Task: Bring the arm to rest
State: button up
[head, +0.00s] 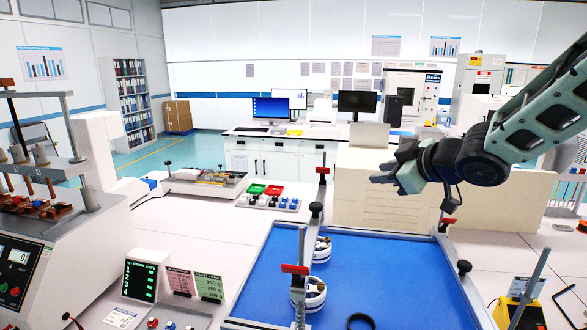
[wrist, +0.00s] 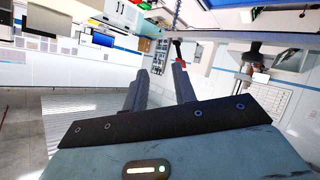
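My arm (head: 540,115) reaches in from the right in the head view, raised above the bench. My gripper (head: 382,172) points left, in front of a cream-coloured box-like cabinet (head: 440,205) and above the far edge of the blue mat. In the wrist view, the two dark fingers of my gripper (wrist: 160,78) stand apart with nothing between them. The wrist view is tilted and shows the room beyond the fingers.
The blue mat (head: 390,275) holds two white ring-shaped parts (head: 316,292) and a black ring (head: 360,321). A tester machine (head: 40,240) stands at the left. Clamp posts (head: 318,195) rise along the mat's edges. A yellow-and-black device (head: 518,312) sits at the front right.

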jog(key=s+a+f+m+g+h, duration=0.1)
jog(key=s+a+f+g+h, duration=0.2)
jog(key=s, duration=0.9)
jog(key=s+a+f+m+g+h, duration=0.1)
jog(key=s+f+g, duration=0.35)
jog(key=s, duration=0.65)
jog(key=s+a+f+m+g+h, duration=0.2)
jog(key=s+f+g, duration=0.15)
jog(key=s, duration=0.85)
notch_tip(320, 180, down, 11)
jog(key=s+b, duration=0.1)
jog(key=b, duration=0.9)
jog(key=shift+s+d+r, duration=0.2)
jog(key=shift+s+d, duration=0.1)
jog(key=shift+d, duration=0.1)
